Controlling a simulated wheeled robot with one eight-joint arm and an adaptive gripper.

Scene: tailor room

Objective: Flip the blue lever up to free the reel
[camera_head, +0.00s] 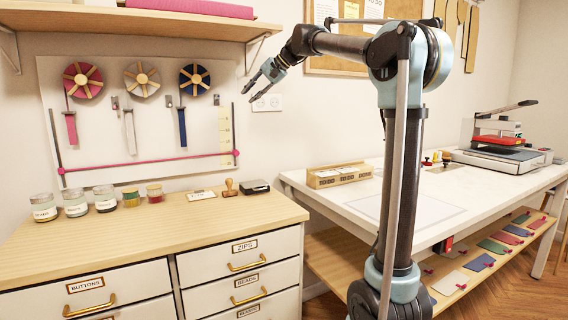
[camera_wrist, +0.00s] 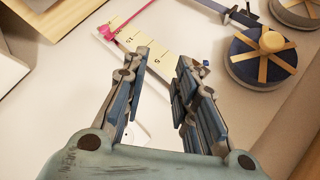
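The blue reel (camera_head: 194,79) with tan spokes hangs on the wall board, rightmost of three. A blue ribbon (camera_head: 182,125) hangs below it. A small bracket-like piece (camera_head: 216,99) sits right of the blue reel; its colour and position are too small to tell. In the wrist view, the blue reel (camera_wrist: 248,72) is at upper right. A small blue piece (camera_wrist: 206,64) shows just beyond my right finger, partly hidden; I cannot tell if it is the lever. My gripper (camera_head: 248,96) is open and empty, right of the board; its spread fingers also show in the wrist view (camera_wrist: 163,58).
Pink (camera_head: 82,80) and white (camera_head: 142,80) reels hang to the left. A yellow ruler strip (camera_head: 225,125) and a pink bar (camera_head: 150,162) are on the board. Below stands a drawer cabinet (camera_head: 270,207) with jars. A shelf (camera_head: 120,20) overhangs the board.

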